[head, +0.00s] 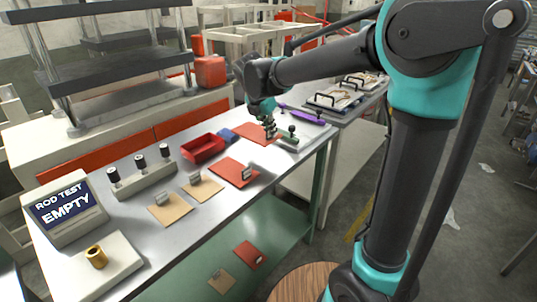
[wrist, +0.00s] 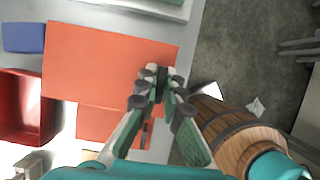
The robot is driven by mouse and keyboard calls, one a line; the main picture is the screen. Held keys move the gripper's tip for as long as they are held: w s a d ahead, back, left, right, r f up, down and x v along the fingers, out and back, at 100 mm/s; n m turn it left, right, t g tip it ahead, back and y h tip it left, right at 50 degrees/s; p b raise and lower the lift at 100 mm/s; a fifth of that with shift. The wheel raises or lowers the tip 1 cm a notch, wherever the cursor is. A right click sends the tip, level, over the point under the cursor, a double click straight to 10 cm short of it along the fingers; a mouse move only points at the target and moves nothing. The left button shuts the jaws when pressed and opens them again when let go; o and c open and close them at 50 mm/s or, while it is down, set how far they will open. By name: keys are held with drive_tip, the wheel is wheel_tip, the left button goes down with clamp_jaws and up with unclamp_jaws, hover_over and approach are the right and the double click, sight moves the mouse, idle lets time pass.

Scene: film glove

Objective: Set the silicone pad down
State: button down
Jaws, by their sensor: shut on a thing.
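My gripper (head: 270,132) is at the far right part of the workbench, pointing down. In the wrist view its fingers (wrist: 160,82) are shut near the right edge of a flat orange-red silicone pad (wrist: 95,60). The fingers hide the exact spot where they hold it. The pad also shows in the head view (head: 250,131), lying roughly level at the bench top. I cannot tell whether it touches the bench. A second orange-red pad (head: 230,170) with a small metal clip lies nearer. It is partly covered by the first pad in the wrist view (wrist: 105,120).
A red tray (head: 203,149) and a blue block (head: 227,135) lie left of the pads. Tan pads (head: 170,209), a rod stand (head: 145,180) and a display reading EMPTY (head: 65,209) stand nearer.

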wheel_tip(320, 180, down, 10)
drive_tip(key=shift+r, duration=0.1)
idle(0.4)
drive_tip(key=c, duration=1.7)
unclamp_jaws()
drive_tip(key=v, duration=1.2)
drive_tip(key=shift+w, duration=0.1)
drive_tip(key=s+d+f+m+y, duration=0.1)
drive_tip(key=s+d+f+m, duration=0.5)
drive_tip(key=d+m, duration=0.2)
drive_tip(key=s+d+f+m+y, duration=0.1)
drive_tip(key=s+d+f+m, duration=0.5)
drive_tip(key=m, duration=0.5)
drive_tip(key=s+d+f+m, duration=0.6)
drive_tip(key=d+f+m, duration=0.1)
drive_tip(key=d+m, duration=0.2)
drive_tip(key=shift+s+d+y, duration=0.15)
drive_tip(key=shift+d+y, duration=0.25)
drive_tip(key=shift+d, duration=0.3)
